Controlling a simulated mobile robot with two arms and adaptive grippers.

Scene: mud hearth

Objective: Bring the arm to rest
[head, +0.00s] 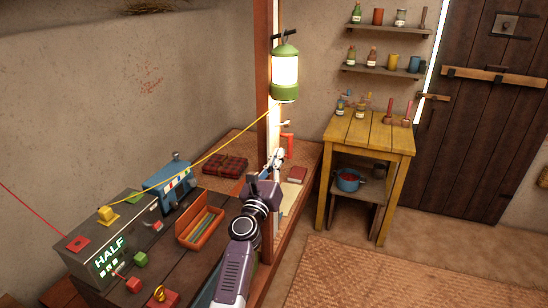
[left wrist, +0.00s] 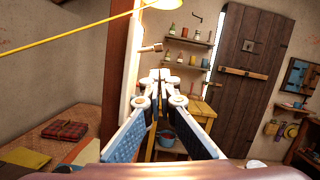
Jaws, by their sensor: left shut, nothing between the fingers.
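My left arm reaches up from the bottom middle of the head view. Its gripper (head: 276,157) is shut and empty, in front of the wooden post and below the green lantern (head: 285,74). In the left wrist view the two fingers of the gripper (left wrist: 160,76) meet at their tips with nothing between them. Behind them stand the yellow table (left wrist: 203,110) and the plank door (left wrist: 247,62). My right gripper is in neither view.
A grey box (head: 125,235) reading HALF, a blue device (head: 170,187) and an orange tray (head: 187,237) of sticks stand left of my arm. A yellow cord (head: 190,160) runs up to the post. A plaid cloth (head: 225,166) lies behind. The matted floor (head: 350,275) at right is clear.

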